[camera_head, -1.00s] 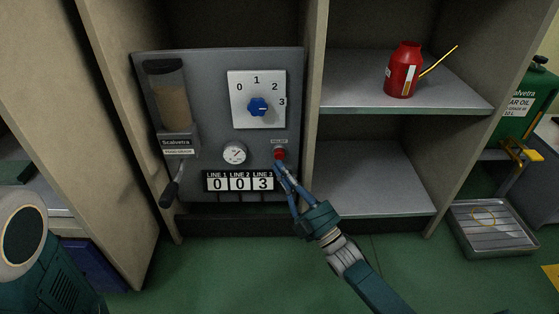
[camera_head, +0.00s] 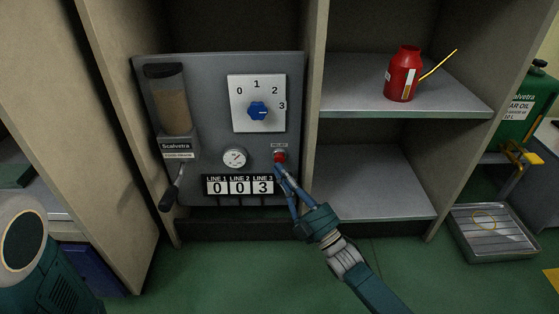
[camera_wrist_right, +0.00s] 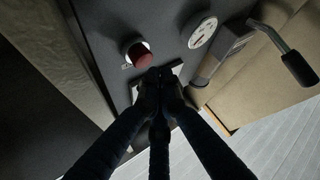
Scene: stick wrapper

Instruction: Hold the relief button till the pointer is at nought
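The relief button (camera_head: 279,157) is a red knob on the right side of the grey panel (camera_head: 205,95). It also shows in the right wrist view (camera_wrist_right: 139,54), just past my fingertips. My right gripper (camera_head: 279,170) has its blue fingers brought together at the tips, right below the button; the tips also show in the wrist view (camera_wrist_right: 158,77). They overlap the button's edge there, and I cannot tell whether they touch it. The round white gauge (camera_head: 234,158) is left of the button and also in the wrist view (camera_wrist_right: 202,32); its pointer is too small to read surely. My left gripper is not visible.
The panel also has a blue selector knob (camera_head: 258,111), a lever (camera_head: 172,193), a sight tube (camera_head: 171,100) and line counters (camera_head: 240,186) reading 0, 0, 3. A red can (camera_head: 403,75) stands on the upper right shelf. The lower shelf (camera_head: 375,185) is empty.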

